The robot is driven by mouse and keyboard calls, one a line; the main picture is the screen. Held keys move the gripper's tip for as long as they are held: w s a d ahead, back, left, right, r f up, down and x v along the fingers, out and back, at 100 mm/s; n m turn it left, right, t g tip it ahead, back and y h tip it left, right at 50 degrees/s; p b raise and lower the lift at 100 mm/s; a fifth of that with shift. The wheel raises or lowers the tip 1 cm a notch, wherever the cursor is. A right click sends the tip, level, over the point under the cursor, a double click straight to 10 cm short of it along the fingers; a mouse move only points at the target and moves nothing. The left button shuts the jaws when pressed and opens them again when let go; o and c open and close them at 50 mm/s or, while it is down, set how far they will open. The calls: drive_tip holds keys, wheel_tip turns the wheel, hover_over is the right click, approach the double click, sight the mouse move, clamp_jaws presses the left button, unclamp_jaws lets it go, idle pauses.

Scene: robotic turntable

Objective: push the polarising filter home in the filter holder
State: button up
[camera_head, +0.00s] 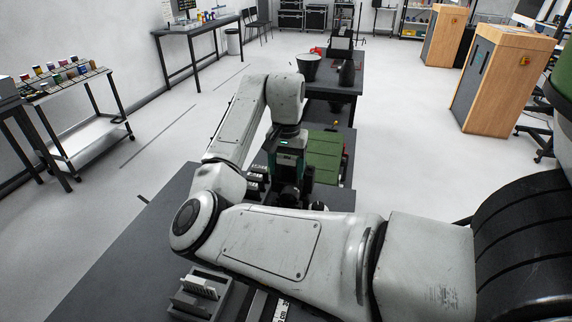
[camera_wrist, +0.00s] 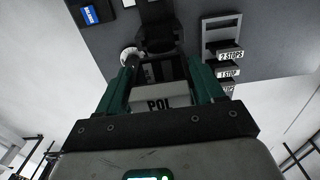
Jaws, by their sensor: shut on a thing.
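The gripper is shut on the filter. A dark upright device (camera_wrist: 157,33), which looks like the filter holder, stands just beyond the fingertips. I cannot tell how far the filter sits in it. In the head view my gripper (camera_head: 290,172) is over the dark bench, and the filter is not discernible there. My own arm hides part of the area.
A rack with labelled filters, 2 STOPS and 1 STOP (camera_wrist: 229,75), stands at the right in the wrist view. A blue-labelled item (camera_wrist: 90,15) is at upper left. In the head view a green panel (camera_head: 325,155) lies right of my gripper. The bench's left part (camera_head: 130,265) is clear.

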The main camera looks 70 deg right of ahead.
sight(287, 183)
drive_tip(key=shift+f+b, duration=1.15)
drive_tip(key=shift+f, duration=1.75)
drive_tip(key=shift+p, duration=1.2)
drive_tip(key=shift+f+b, duration=0.75)
drive_tip(key=shift+f, duration=1.25)
drive_tip(key=o, duration=1.1)
wheel_tip(287, 183, up, 11)
drive_tip(key=shift+f, duration=0.1)
drive_tip(key=shift+f, duration=0.1)
